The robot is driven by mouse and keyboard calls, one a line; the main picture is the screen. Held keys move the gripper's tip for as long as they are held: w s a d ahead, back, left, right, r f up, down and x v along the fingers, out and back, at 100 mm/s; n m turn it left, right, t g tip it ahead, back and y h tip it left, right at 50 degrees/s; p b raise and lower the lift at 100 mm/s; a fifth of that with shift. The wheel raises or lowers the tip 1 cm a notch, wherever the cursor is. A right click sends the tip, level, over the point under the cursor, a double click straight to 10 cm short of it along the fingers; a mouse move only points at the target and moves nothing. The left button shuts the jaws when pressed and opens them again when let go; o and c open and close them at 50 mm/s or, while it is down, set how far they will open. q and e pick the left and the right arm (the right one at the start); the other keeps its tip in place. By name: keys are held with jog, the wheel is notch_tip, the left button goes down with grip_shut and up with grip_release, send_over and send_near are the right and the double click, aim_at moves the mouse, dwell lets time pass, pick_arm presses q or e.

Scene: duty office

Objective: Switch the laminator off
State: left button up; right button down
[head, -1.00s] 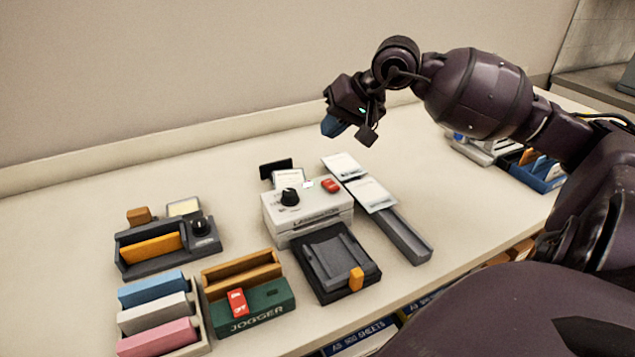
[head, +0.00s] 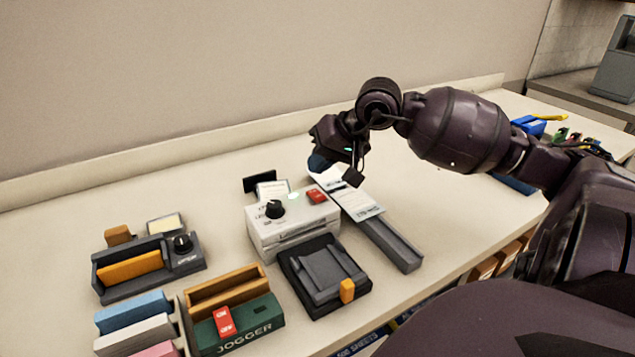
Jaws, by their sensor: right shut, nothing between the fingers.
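The laminator (head: 293,222) is a white box in the middle of the table, with a black knob (head: 275,209) and a red rocker switch (head: 317,196) on its top. A small pale green light shows on its top between them. My right gripper (head: 320,165) is shut and empty. It is just behind the red switch in the picture, pointing down, apart from the laminator as far as I can tell. My left gripper is not in view.
A grey tray (head: 394,246) with white sheets runs right of the laminator. A black-and-grey device (head: 325,277) with an orange tab stands in front. The green jogger (head: 237,324), with its own red switch, and a grey binder unit (head: 150,267) stand left.

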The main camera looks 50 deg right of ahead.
aim_at(320, 194)
jog(key=f, duration=0.2)
jog(key=shift+s+a+f+b, duration=0.1)
jog(key=shift+s+f+b, duration=0.1)
jog(key=shift+f+b, duration=0.1)
jog(key=shift+f, duration=0.25)
dwell(0.9)
dwell(0.9)
jog(key=shift+s+f, duration=0.15)
jog(key=shift+f, duration=0.3)
jog(key=shift+f+b, duration=0.35)
dwell(0.7)
jog(key=shift+r, duration=0.2)
jog(key=shift+r+p, duration=0.3)
jog(key=shift+r, duration=0.35)
